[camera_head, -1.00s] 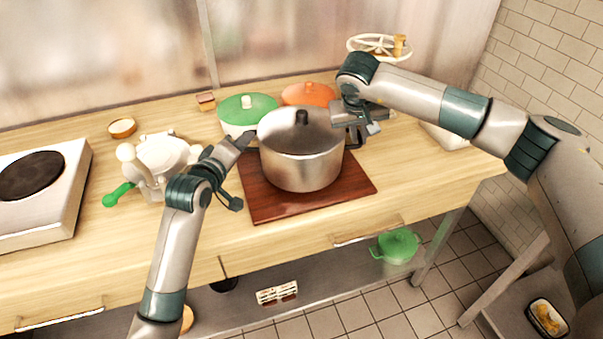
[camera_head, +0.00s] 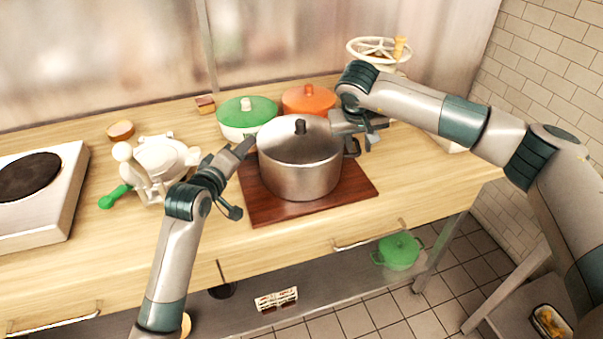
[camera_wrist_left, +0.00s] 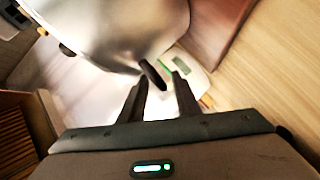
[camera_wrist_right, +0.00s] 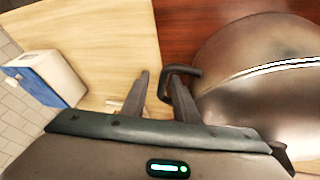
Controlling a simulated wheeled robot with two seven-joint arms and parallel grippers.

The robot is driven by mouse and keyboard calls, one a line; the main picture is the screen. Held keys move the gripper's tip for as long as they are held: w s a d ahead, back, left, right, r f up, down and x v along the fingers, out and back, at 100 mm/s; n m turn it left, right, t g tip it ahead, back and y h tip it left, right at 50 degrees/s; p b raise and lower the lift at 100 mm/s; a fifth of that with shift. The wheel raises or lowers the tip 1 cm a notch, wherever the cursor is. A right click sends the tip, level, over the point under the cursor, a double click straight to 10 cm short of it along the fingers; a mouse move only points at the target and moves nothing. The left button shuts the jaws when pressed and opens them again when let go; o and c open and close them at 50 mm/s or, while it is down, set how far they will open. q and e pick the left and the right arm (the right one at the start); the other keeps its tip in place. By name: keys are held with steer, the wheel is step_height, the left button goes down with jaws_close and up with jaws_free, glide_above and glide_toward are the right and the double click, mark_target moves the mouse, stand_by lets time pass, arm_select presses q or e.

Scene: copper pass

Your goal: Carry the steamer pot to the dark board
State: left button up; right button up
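The lidded steel steamer pot (camera_head: 299,177) stands upright on the dark reddish-brown board (camera_head: 270,211). My left gripper (camera_head: 246,146) is at the pot's left handle. In the left wrist view its fingers (camera_wrist_left: 160,88) are apart, with the dark handle (camera_wrist_left: 153,74) between or just ahead of their tips. My right gripper (camera_head: 355,128) is at the right side, a little above and behind the right handle (camera_head: 352,147). In the right wrist view its fingers (camera_wrist_right: 158,85) are apart, with the handle's end (camera_wrist_right: 163,94) showing between them. Contact with the handles is unclear.
A green-lidded pot (camera_head: 247,111) and an orange pot (camera_head: 308,101) stand close behind. A white grinder with a green handle (camera_head: 158,165) and a hot plate (camera_head: 45,190) are at left. The counter (camera_head: 290,240) is clear in front of the board.

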arm_select(q)
steer(key=v, duration=0.8)
arm_select(e)
steer(key=shift+r, duration=0.1)
stand_by(0.4)
steer(key=v, duration=1.1)
steer(key=shift+s+r, duration=0.2)
steer(key=shift+r, duration=0.1)
steer(key=shift+a, duration=0.1)
